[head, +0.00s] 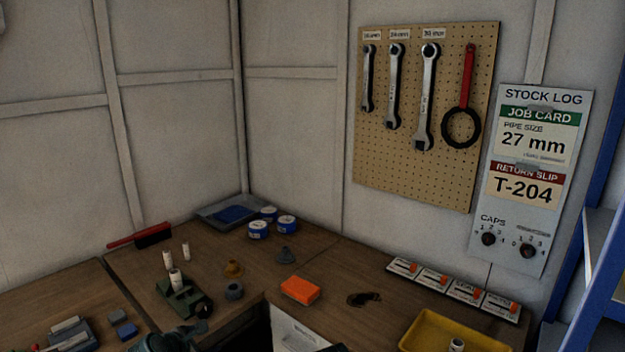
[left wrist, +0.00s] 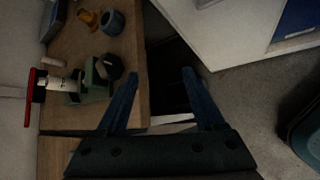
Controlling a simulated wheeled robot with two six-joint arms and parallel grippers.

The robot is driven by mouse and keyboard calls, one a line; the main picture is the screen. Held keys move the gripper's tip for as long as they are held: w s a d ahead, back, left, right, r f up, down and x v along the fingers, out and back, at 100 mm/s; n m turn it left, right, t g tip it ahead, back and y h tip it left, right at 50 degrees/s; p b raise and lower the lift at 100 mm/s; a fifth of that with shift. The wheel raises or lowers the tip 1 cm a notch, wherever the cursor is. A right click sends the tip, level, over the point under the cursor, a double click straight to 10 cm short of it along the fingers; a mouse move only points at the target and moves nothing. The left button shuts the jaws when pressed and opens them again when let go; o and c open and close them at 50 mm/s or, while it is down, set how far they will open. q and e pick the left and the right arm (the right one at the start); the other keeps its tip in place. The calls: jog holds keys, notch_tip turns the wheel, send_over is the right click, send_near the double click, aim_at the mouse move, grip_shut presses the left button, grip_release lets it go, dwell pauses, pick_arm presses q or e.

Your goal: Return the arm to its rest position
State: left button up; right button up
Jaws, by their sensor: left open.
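My left gripper (head: 172,338) shows only in part at the bottom edge of the head view. In the left wrist view its two fingers (left wrist: 163,74) are spread apart with nothing between them. They are beside the wooden bench's edge (left wrist: 136,105), with a dark gap and the floor beyond. A green vise (head: 180,298) with a white cylinder (head: 175,279) on it stands on the bench near the gripper, apart from it. The vise also shows in the left wrist view (left wrist: 97,80). My right gripper is not in view.
An orange block (head: 300,290), a grey ring (head: 234,291) and blue-and-white rolls (head: 287,223) stand on the bench. A yellow tray (head: 430,330) is at the lower right. Wrenches hang on a pegboard (head: 380,170). A blue rack (head: 598,270) stands at the right.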

pick_arm(q)
jog(key=s+d+f+m+g, duration=0.3)
jog(key=s+d+m, duration=0.1)
jog(key=d+m, duration=0.4)
jog(key=s+d+f+m+g, duration=0.3)
jog(key=s+d+m, duration=0.1)
jog(key=d+m, duration=0.4)
jog(key=s+d+f+m+g+y, duration=0.1)
jog(key=s+d+m+g+y, duration=0.3)
jog(key=s+m, duration=0.5)
jog(key=d+m, duration=0.1)
jog(key=m, duration=0.3)
jog(key=shift+s+p, duration=0.35)
